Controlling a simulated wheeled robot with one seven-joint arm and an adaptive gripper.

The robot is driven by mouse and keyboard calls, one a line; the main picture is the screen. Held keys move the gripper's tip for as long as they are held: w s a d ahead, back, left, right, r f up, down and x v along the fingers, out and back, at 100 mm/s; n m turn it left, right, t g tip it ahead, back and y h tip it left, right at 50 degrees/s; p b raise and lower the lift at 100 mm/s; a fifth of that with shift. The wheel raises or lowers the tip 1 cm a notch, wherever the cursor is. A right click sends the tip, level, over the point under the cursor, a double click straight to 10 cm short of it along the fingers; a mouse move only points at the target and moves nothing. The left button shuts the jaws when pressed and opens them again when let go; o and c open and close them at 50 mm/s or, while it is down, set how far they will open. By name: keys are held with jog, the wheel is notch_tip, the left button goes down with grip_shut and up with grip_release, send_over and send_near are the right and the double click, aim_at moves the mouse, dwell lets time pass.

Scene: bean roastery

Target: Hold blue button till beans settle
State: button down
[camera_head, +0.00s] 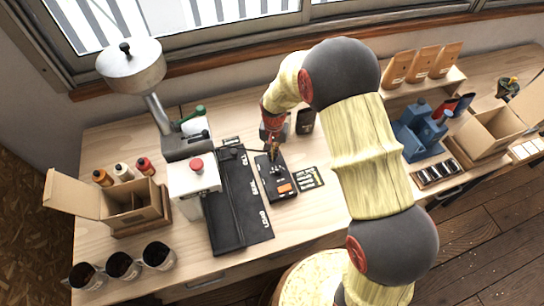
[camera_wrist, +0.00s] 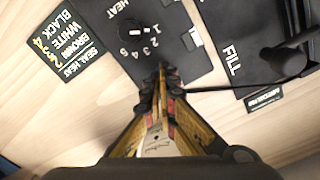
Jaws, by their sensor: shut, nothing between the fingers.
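My gripper (camera_head: 273,148) is shut with nothing between its fingers, over the far end of a black control box (camera_head: 265,179). In the wrist view my gripper's fingertips (camera_wrist: 162,68) meet at the edge of the same box (camera_wrist: 165,55), beside the dial numbers. I cannot tell whether they touch it. The box has a dial (camera_wrist: 135,32) marked HEAT, a small white switch (camera_wrist: 195,32) and an orange button (camera_head: 285,188). I see no blue button; the fingers may cover part of the box. No beans can be made out.
A grinder-like machine with a metal hopper (camera_head: 130,66) and a red button (camera_head: 196,165) stands left. An open carton (camera_head: 128,218), cups (camera_head: 122,264) and a blue machine (camera_head: 420,135) stand around. A cable (camera_wrist: 235,90) crosses near my fingertips.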

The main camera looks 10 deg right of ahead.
jog(key=shift+r+p, duration=1.8)
jog(key=shift+r, duration=1.25)
